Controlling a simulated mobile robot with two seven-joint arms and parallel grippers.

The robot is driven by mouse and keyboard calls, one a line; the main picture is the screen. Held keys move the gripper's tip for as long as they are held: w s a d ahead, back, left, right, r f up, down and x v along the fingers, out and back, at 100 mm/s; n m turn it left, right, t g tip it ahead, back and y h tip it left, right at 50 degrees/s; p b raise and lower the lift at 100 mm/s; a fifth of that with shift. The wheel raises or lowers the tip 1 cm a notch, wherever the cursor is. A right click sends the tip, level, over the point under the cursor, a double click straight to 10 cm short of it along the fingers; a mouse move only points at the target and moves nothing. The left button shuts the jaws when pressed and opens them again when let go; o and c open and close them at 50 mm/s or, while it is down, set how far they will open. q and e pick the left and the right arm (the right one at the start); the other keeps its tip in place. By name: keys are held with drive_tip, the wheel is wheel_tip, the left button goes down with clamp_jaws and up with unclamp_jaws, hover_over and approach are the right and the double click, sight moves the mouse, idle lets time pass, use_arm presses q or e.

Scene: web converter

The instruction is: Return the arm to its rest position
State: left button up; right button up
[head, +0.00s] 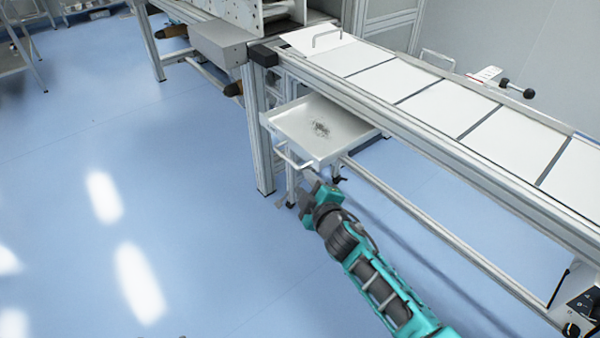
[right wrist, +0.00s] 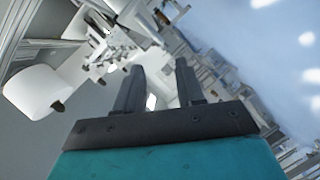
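My right arm, teal and dark grey, reaches in from the lower right of the head view. Its gripper (head: 318,189) is just below the white pull-out tray (head: 293,128) and near the tray's front handle (head: 291,158). Whether it touches the tray cannot be told from the head view. In the right wrist view the gripper's two dark fingers (right wrist: 158,75) stand apart with nothing held between them. My left gripper is not in view.
The converter line (head: 385,80) with white panels runs along the right, on metal legs and a low rail (head: 420,222). A white roll (right wrist: 35,92) shows at the left of the right wrist view. The blue floor (head: 170,200) at left is clear.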

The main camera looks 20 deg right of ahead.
drive_tip(key=s+f+m+g, duration=0.2)
drive_tip(key=s+f+m, duration=0.1)
drive_tip(key=s, duration=0.8)
drive_tip(key=s+f+m+g+y, duration=0.1)
drive_tip(key=s+f+m, duration=0.3)
drive_tip(key=s, duration=0.8)
drive_tip(key=shift+s+a+m+g, duration=0.15)
drive_tip(key=shift+a+m+g, duration=0.15)
drive_tip(key=shift+m+g, duration=0.7)
drive_tip(key=shift+f, duration=0.1)
